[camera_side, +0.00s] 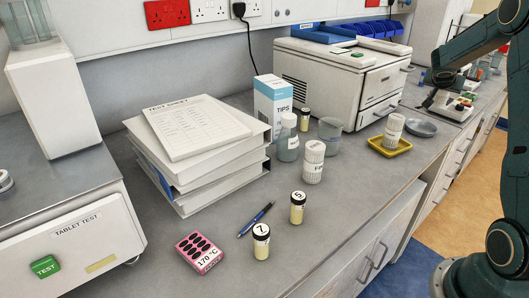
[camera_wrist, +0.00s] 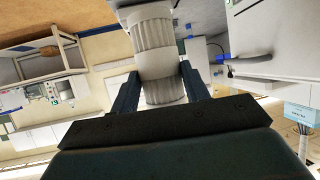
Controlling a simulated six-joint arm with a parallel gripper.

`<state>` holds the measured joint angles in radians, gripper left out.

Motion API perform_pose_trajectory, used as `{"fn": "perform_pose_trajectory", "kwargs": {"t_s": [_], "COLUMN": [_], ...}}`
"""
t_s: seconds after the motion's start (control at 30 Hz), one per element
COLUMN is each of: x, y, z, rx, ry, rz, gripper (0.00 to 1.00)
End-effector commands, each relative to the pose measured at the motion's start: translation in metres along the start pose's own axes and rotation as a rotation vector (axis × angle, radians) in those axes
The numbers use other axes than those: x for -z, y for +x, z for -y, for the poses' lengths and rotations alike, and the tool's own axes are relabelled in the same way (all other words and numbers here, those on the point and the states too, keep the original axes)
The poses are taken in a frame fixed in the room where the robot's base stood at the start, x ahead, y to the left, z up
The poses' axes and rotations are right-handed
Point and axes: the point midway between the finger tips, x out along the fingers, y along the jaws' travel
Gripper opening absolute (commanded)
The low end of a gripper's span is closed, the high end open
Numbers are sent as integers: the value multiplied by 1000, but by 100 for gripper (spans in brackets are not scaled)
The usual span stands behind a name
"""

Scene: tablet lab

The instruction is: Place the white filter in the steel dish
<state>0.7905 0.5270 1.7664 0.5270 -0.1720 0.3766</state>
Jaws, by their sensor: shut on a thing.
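My gripper (camera_wrist: 159,82) is shut on a white ribbed filter (camera_wrist: 155,35), which stands between its two dark fingers in the wrist view. In the side view my arm reaches in from the right; I cannot make out the held filter there. A shallow grey round dish (camera_side: 420,128), which looks like the steel dish, lies on the bench at the right. It looks empty. Another white ribbed container (camera_side: 393,129) stands on a yellow tray (camera_side: 388,148) just left of the dish. A similar white one with lettering (camera_side: 313,163) stands mid-bench.
A clear bottle (camera_side: 288,140), a beaker (camera_side: 330,134), a tips box (camera_side: 272,104) and small vials (camera_side: 297,208) stand on the bench. Stacked binders (camera_side: 205,150) lie left. A large white machine (camera_side: 335,85) stands behind. The bench's front edge passes near the dish.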

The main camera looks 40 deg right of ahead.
Motion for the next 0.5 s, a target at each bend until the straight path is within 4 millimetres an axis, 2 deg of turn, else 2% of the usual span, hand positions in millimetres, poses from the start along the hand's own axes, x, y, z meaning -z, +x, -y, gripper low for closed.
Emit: {"fn": "perform_pose_trajectory", "kwargs": {"t_s": [0.03, 0.2, 0.5], "x": [-11, -33, -43], "y": [5, 16, 21], "z": [0, 0, 0], "rx": [-1, 0, 0], "ry": [-2, -1, 1], "rz": [4, 1, -2], "gripper": [17, 17, 17]}}
